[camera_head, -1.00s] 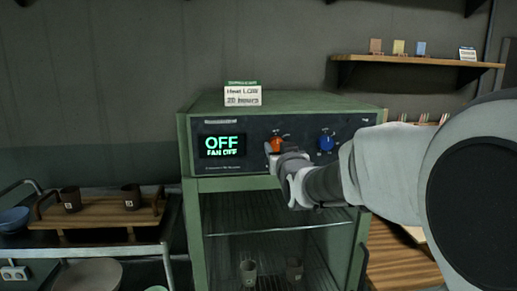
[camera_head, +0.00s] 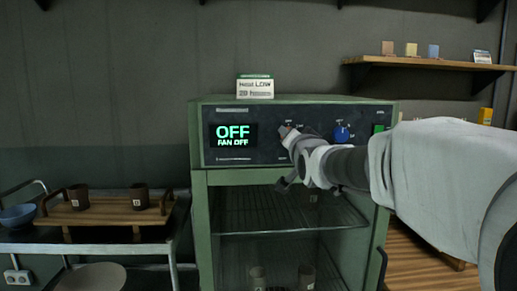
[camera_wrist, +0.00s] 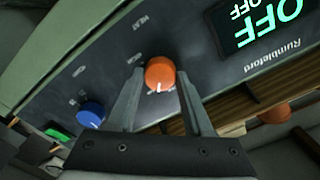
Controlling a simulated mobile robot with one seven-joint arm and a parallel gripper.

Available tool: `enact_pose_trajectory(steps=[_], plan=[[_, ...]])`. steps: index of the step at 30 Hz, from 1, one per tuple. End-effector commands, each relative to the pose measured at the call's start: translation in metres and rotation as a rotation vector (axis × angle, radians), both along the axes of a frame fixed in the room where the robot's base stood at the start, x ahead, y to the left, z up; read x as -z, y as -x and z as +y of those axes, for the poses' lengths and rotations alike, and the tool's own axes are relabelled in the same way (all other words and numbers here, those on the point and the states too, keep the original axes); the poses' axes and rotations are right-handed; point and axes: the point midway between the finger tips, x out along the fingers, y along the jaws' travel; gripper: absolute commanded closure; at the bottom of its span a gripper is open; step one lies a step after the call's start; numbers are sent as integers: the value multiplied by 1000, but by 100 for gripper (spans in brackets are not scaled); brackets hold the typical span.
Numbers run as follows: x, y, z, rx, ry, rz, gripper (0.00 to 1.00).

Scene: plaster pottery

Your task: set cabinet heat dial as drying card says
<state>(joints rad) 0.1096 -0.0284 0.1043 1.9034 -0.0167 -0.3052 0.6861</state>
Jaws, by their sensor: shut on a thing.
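The green drying cabinet (camera_head: 200,200) stands in the middle of the head view. Its black panel has a display (camera_head: 233,135) reading OFF and FAN OFF. The drying card (camera_head: 254,88) on top reads "Heat LOW" and "20 hours". The orange heat dial (camera_wrist: 160,73) sits between the two fingers of my gripper (camera_wrist: 165,90) in the wrist view, with a white pointer mark on its face. In the head view my gripper (camera_head: 287,135) is at the panel, shut on the dial and mostly hiding it. The blue dial (camera_head: 341,134) is to the right; it also shows in the wrist view (camera_wrist: 90,113).
A green light (camera_head: 379,129) is at the panel's right end. Cups (camera_head: 306,276) stand inside the cabinet. A cart (camera_head: 95,246) with a wooden tray and cups stands at left. A shelf (camera_head: 430,63) with small tiles hangs at the upper right.

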Motion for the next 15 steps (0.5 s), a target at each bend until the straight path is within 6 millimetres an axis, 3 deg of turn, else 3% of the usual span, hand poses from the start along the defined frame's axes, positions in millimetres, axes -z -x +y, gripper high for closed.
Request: enact_pose_trajectory(steps=[15], plan=[[1,0,0,-1,-200,2,100]])
